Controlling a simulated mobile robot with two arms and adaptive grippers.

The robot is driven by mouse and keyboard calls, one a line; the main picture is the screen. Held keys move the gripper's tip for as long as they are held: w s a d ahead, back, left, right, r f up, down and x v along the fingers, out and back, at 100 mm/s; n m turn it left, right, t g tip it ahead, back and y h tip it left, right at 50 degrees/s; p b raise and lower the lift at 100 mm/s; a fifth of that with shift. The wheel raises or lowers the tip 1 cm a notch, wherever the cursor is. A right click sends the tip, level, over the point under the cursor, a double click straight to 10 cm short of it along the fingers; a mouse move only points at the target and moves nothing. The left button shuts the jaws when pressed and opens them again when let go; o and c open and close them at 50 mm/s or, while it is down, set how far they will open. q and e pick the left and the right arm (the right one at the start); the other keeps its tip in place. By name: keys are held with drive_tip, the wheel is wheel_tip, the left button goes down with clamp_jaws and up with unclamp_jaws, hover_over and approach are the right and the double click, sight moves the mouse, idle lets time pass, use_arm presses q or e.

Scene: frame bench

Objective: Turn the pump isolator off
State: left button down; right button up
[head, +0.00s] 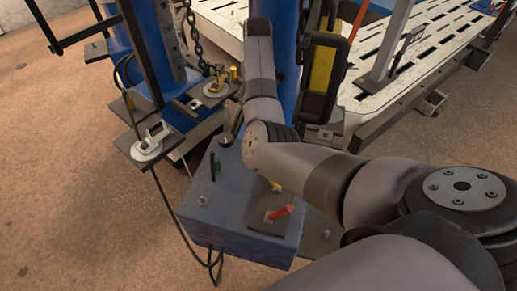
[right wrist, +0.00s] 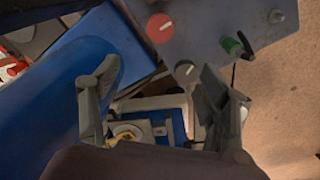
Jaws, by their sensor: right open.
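A blue-grey control box (head: 234,210) stands at the lower middle of the head view. It carries a red handle (head: 279,212) on a dark plate and a green control (head: 216,164). In the right wrist view the box face (right wrist: 215,18) is at the upper right. It shows a round red knob (right wrist: 160,28) with a white mark, a dark knob (right wrist: 185,70) with a pale mark, and the green control (right wrist: 232,46). I cannot tell which control is the pump isolator. My right gripper (right wrist: 160,75) is open and empty, its fingers apart. My left gripper is not in view.
A blue column (head: 284,60) rises behind my right arm. A chain (head: 194,35) hangs near brackets with small fittings (head: 147,146). A slotted white bench (head: 420,60) is at the upper right. Cables hang beside the box. Open floor (head: 80,210) lies left.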

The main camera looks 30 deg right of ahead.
use_arm(q)
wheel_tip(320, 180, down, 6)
drive_tip(key=b, duration=0.4)
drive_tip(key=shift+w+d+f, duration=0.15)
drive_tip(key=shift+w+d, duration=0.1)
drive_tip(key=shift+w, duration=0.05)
use_arm(e)
wheel_tip(320, 180, down, 21)
drive_tip(key=shift+f, duration=0.2)
drive_tip(key=c, duration=1.2)
drive_tip(key=shift+o, duration=0.2)
